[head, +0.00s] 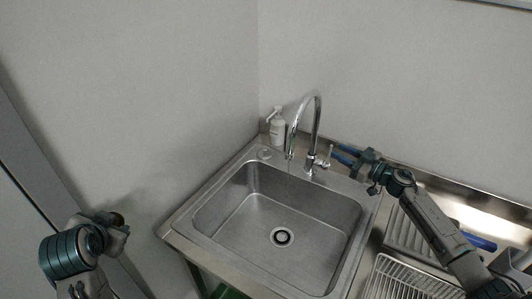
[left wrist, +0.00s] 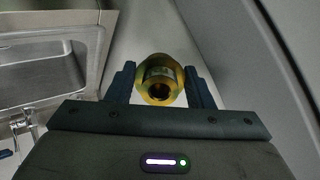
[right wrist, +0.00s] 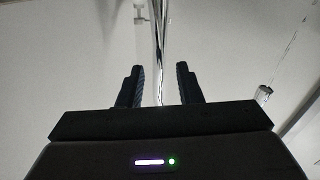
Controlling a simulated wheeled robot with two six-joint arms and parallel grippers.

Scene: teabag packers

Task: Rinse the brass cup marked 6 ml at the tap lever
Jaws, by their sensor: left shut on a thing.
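My left gripper (head: 120,228) is shut on a brass cup (left wrist: 160,78), left of the sink and apart from it. In the left wrist view the cup sits between the two fingers with a dark round opening facing the camera; its marking cannot be read. The chrome tap (head: 316,118) arches over the sink, and a faint thin line below its spout looks like water. The tap lever (head: 328,157) stands at the tap's right base. My right gripper (head: 346,154) is open, its fingers pointing at the lever from the right; contact cannot be told.
The steel sink basin (head: 240,217) has a dark drain and is otherwise empty. A white pump bottle (head: 277,130) stands behind it, left of the tap. A wire rack (head: 400,280) and a ridged drainboard lie on the right. Walls close in behind and at left.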

